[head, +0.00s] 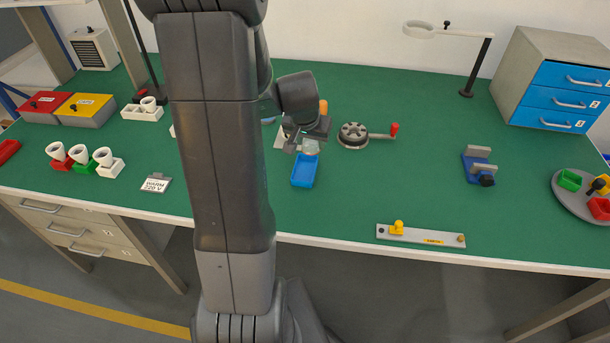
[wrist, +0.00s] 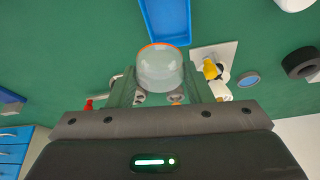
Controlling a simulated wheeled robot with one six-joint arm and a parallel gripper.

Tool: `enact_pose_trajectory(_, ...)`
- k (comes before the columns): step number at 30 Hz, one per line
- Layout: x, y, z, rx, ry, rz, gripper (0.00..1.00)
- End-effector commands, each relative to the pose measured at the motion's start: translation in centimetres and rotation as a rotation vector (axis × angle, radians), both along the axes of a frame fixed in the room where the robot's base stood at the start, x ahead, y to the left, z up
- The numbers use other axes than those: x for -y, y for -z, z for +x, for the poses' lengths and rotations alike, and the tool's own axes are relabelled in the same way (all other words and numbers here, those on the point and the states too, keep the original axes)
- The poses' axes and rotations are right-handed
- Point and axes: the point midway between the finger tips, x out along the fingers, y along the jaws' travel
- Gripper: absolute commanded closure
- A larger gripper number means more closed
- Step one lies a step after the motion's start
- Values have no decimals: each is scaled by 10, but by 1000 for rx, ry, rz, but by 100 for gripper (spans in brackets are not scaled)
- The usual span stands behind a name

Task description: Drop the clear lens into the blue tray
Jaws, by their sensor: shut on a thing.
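The clear lens (wrist: 162,70) is a see-through dome with an orange rim, held between my gripper's fingers in the wrist view. My gripper (head: 308,147) is shut on the lens and shows in the head view at the blue tray's far end. The lens also shows small in the head view (head: 310,150). The blue tray (head: 303,171) lies on the green bench top and looks empty. In the wrist view the tray (wrist: 166,20) is just beyond the lens, cut by the top edge. The lens's exact height above the bench is hard to tell.
A round grey device with a red-knobbed crank (head: 353,135) stands right of my gripper. A white plate (wrist: 215,60) with a yellow part lies near the lens. A blue clamp (head: 479,168) is farther right. The bench in front of the tray is clear.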

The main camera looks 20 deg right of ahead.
Motion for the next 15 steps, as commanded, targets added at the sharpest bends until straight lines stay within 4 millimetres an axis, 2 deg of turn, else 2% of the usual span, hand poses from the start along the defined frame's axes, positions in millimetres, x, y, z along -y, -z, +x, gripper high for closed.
enact_pose_trajectory(1, 0, 11, 0, -2, 0, 1, 75)
enact_pose_trajectory(4, 0, 19, 0, -1, 1, 1, 75)
enact_pose_trajectory(14, 0, 21, 0, 0, 1, 0, 75)
enact_pose_trajectory(15, 0, 21, 0, 0, 1, 0, 48)
